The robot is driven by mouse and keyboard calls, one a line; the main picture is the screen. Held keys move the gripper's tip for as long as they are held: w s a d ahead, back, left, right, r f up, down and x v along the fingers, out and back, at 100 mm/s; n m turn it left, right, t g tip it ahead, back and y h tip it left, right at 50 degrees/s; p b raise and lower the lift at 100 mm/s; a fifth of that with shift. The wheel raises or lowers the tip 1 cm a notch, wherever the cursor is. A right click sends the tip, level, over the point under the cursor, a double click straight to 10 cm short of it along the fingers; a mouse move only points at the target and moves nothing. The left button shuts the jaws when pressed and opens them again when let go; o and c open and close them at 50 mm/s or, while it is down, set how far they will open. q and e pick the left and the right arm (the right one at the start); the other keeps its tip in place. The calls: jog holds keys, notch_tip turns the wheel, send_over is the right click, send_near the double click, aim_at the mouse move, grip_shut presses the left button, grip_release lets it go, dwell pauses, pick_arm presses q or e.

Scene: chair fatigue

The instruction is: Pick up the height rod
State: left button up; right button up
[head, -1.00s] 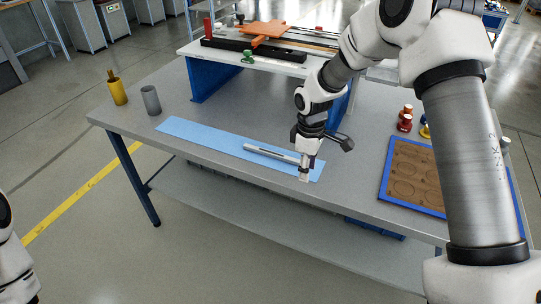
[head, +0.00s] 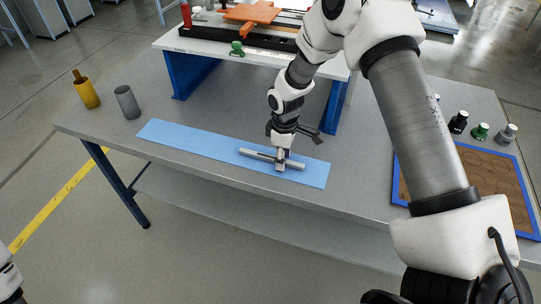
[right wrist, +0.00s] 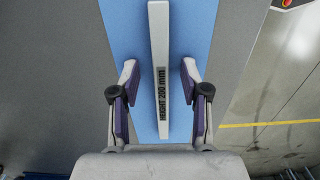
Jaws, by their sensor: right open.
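The height rod (head: 253,154) is a light grey bar lying on a blue strip (head: 185,135) on the grey table. In the right wrist view the rod (right wrist: 159,40) bears the label "HEIGHT 200 mm" and runs lengthwise between the two fingers. My right gripper (head: 281,162) is down at the rod, right of its middle in the head view. In the right wrist view its open fingers (right wrist: 159,72) stand on either side of the rod with a gap at each side. My left gripper is not in view; only part of my left arm shows at the lower left edge.
A yellow cup (head: 87,95) and a grey cup (head: 127,103) stand at the table's left. A raised white bench (head: 200,42) on blue legs is behind. A brown board with a blue rim (head: 496,182) and several small weights (head: 480,131) are at the right.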

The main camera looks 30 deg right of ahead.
jog(key=shift+w+f, duration=0.1)
jog(key=shift+f, duration=0.05)
jog(key=shift+s+r, duration=0.2)
jog(key=shift+s, duration=0.05)
jog(key=c, duration=0.3)
grip_shut()
